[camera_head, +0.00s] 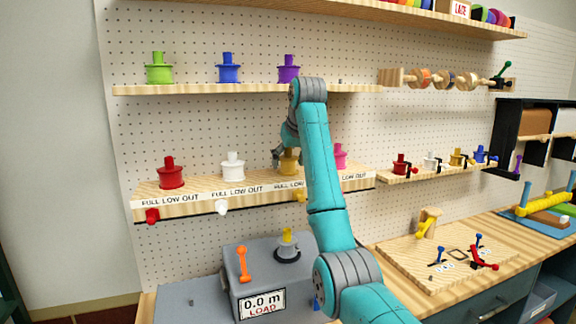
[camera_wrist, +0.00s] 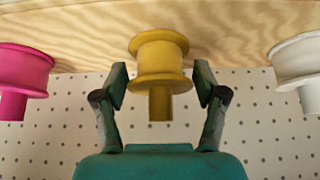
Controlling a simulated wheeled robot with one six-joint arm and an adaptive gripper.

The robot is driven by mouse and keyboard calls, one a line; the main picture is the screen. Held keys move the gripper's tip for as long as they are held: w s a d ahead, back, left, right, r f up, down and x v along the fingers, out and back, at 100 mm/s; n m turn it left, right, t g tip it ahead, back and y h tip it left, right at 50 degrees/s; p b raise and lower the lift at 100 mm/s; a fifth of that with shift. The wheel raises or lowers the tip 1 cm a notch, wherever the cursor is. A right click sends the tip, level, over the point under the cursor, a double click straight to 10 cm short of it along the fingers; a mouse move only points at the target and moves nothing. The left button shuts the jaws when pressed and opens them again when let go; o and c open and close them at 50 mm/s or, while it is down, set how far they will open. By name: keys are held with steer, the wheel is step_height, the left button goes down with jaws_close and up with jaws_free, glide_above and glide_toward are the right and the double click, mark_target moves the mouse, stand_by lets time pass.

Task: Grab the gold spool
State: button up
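The gold spool (camera_head: 290,162) stands on the lower wooden shelf, between a white spool and a pink one, partly hidden by my arm in the head view. In the wrist view, where the scene appears upside down, the gold spool (camera_wrist: 160,52) is centred with its knob pointing down in the picture. My gripper (camera_wrist: 161,82) is open. Its two fingers stand on either side of the spool's knob end, with the tips near the flange. No clear contact shows. In the head view my gripper (camera_head: 281,156) is at the spool, mostly behind the arm.
A white spool (camera_head: 233,166), a red spool (camera_head: 169,173) and a pink spool (camera_head: 340,156) share the lower shelf (camera_head: 150,203). An upper shelf (camera_head: 200,89) with more spools runs above. A grey load machine (camera_head: 240,275) stands below.

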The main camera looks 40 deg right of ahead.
steer(key=c, duration=0.3)
steer(key=shift+c, duration=0.2)
steer(key=shift+r, duration=0.1)
steer(key=shift+r, duration=0.7)
steer(key=shift+f, duration=0.1)
